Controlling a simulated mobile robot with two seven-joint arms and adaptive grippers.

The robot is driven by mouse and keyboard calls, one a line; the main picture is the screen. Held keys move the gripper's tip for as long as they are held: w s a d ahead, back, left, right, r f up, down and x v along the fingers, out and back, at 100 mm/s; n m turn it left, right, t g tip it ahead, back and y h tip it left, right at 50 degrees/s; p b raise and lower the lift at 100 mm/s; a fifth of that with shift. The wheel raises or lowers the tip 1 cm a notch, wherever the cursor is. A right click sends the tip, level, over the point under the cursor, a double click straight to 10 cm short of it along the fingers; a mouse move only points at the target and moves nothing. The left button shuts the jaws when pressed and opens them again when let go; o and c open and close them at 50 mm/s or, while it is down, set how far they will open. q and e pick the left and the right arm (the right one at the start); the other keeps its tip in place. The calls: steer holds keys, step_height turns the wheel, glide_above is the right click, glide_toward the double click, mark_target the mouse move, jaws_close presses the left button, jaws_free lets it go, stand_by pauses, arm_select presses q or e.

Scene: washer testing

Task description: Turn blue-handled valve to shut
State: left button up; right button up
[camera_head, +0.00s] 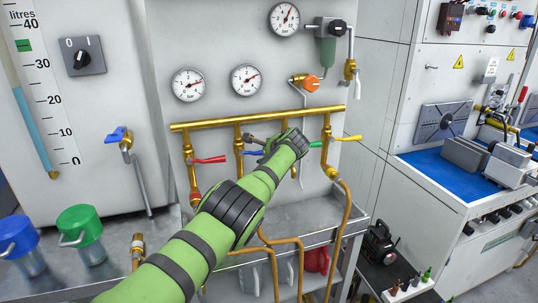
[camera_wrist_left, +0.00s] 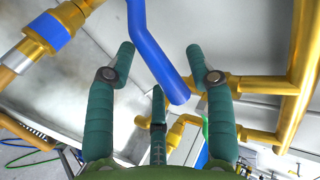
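The blue valve handle (camera_head: 252,153) is on the brass manifold, mostly covered by my left arm in the head view. In the left wrist view the long blue handle (camera_wrist_left: 152,45) runs down from the top between my fingers. My left gripper (camera_wrist_left: 160,52) is open around it, with a finger on each side and a third below; no clear grip on the handle shows. In the head view my left gripper (camera_head: 252,140) is partly hidden behind my own wrist at the manifold. My right gripper is not in view.
A red handle (camera_head: 209,160) is left of the blue one; green (camera_head: 318,144) and yellow (camera_head: 347,138) handles are to its right. Another blue-handled tap (camera_head: 118,134) is on the tank at left. Gauges (camera_head: 188,84) hang above the manifold pipe (camera_head: 220,122). A metal trough (camera_head: 320,208) runs below.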

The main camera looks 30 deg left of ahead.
arm_select(q)
steer(key=v, duration=1.2)
stand_by(0.6)
steer(key=shift+f, duration=0.1)
